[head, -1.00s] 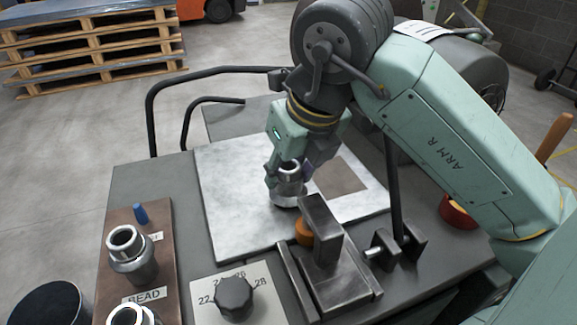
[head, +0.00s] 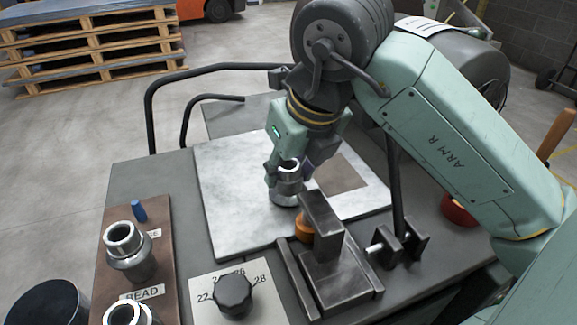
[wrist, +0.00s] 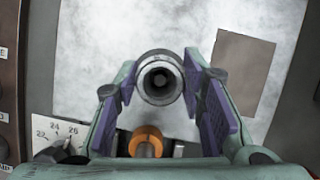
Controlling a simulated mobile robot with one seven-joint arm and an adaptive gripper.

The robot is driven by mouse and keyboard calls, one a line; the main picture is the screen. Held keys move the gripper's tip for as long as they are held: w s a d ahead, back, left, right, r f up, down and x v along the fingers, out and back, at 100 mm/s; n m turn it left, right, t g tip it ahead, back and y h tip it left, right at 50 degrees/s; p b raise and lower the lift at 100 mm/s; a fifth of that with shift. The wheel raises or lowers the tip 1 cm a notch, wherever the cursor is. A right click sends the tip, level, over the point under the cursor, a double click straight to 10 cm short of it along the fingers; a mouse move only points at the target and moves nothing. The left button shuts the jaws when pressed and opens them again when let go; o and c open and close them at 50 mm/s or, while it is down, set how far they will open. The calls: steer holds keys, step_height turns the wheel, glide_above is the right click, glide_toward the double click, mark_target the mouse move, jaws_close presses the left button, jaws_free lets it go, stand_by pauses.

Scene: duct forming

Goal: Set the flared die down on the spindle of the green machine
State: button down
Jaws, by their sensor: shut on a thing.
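My gripper (head: 289,178) is shut around a metal die (head: 284,197), a hollow ring with a wider lower end. The die is upright above the pale sheet on the bench; I cannot tell whether it touches it. In the wrist view the die (wrist: 160,56) shows from above, with a dark bore, between the purple pads of my gripper (wrist: 160,84). I cannot make out a green machine with a spindle for certain. An orange collar (head: 303,228) sits beside a dark steel block; in the wrist view the collar (wrist: 146,135) is around a short metal post.
Similar dies (head: 130,262) stand on a brown labelled board (head: 172,265) at the left. A numbered dial knob (head: 234,292) is at the front. The dark steel block (head: 322,228) rises close to my gripper. A brown square (head: 340,172) lies on the pale sheet (head: 225,215).

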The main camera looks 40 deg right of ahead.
steer(key=c, duration=1)
jaws_free()
steer(key=shift+o, duration=0.2)
steer(key=v, duration=1.2)
